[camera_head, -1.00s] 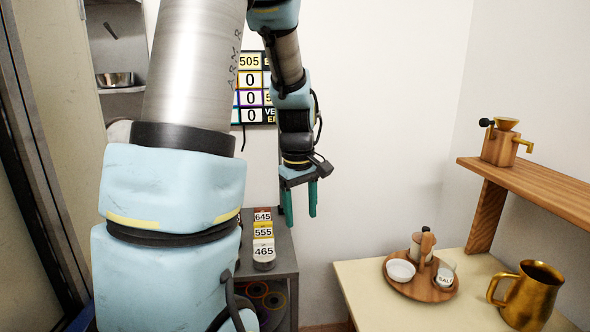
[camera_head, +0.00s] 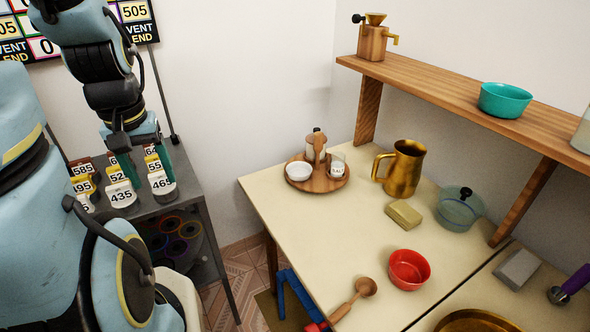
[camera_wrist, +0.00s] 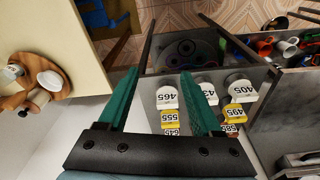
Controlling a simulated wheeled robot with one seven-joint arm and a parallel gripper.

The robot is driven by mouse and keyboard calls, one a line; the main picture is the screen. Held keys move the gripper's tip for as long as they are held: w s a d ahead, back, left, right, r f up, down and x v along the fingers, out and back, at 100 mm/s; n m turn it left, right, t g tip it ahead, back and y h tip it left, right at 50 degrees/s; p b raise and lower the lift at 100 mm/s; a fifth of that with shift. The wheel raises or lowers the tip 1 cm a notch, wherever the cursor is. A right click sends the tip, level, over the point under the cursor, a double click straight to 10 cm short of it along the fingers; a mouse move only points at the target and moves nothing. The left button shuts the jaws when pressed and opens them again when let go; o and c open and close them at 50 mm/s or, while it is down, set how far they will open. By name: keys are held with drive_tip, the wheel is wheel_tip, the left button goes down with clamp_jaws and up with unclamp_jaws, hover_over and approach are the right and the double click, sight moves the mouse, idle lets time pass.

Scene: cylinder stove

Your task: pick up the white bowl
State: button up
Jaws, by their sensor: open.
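The small white bowl (camera_head: 299,171) sits on the left side of a round wooden tray (camera_head: 325,185) on the cream table. A wooden-handled holder and a white salt pot (camera_head: 337,164) stand beside it on the tray. The bowl also shows at the left of the wrist view (camera_wrist: 50,80). My gripper (camera_head: 145,170) has two green fingers, spread apart and empty. It hangs over the grey stand with numbered containers, well left of the bowl and apart from it.
Numbered containers (camera_head: 122,193) crowd the grey stand below my gripper. On the table are a brass jug (camera_head: 402,169), a sponge (camera_head: 403,214), a red bowl (camera_head: 408,269), a lidded glass pot (camera_head: 459,208) and a wooden ladle (camera_head: 355,296). A wooden shelf (camera_head: 450,98) overhangs the right side.

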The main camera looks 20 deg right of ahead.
sight(289, 175)
drive_tip(key=shift+c, duration=0.3)
